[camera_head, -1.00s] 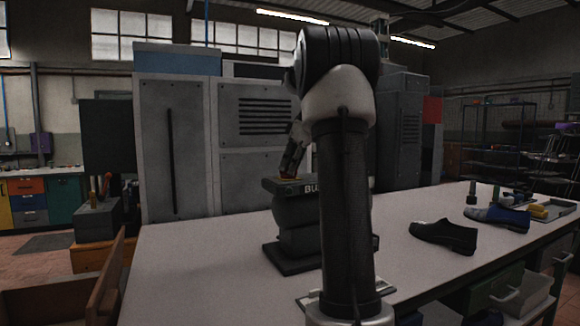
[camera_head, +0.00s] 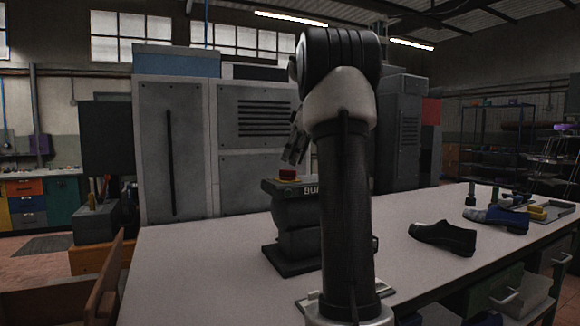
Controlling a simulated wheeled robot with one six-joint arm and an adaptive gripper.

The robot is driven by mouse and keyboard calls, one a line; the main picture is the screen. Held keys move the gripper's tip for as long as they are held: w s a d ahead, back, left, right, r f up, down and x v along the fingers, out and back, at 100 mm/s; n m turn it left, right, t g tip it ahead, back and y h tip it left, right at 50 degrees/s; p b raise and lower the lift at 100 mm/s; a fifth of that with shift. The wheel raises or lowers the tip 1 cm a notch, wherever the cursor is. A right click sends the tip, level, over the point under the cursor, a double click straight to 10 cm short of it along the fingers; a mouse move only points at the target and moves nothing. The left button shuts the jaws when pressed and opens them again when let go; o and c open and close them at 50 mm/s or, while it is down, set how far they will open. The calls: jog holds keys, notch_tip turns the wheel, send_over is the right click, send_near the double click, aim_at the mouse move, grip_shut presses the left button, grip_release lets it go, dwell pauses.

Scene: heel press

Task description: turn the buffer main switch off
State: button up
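The buffer (camera_head: 295,240) is a dark machine standing on the white workbench (camera_head: 200,265), partly hidden behind my arm. A label beginning "BU" shows on its upper front edge.
A black shoe (camera_head: 443,236) lies on the bench to the right. Grey cabinets (camera_head: 175,150) stand behind. The bench's left part is clear.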

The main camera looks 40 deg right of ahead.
jog(key=v, duration=0.8)
jog(key=shift+a, duration=0.1)
jog(key=s+a+f+m, duration=0.1)
jog(key=s+a+f, duration=0.1)
jog(key=a, duration=0.3)
jog(key=s+a+f+m+h, duration=0.1)
jog(key=s+a+f, duration=0.1)
jog(key=a, duration=0.2)
jog(key=s+a+f+m, duration=0.1)
jog(key=s+a+f, duration=0.15)
jog(key=a, duration=0.25)
jog(key=s+a+f+m, duration=0.1)
jog(key=s+a+f, duration=0.2)
jog(key=s+f, duration=0.2)
jog(key=s+a+f+m+h, duration=0.1)
jog(key=s+a+f, duration=0.1)
jog(key=s+f, duration=0.3)
jog(key=s+a+f+m, duration=0.1)
jog(key=s+a+f, duration=0.2)
jog(key=s+f, duration=0.2)
notch_tip(320, 180, down, 3)
jog(key=shift+a, duration=0.3)
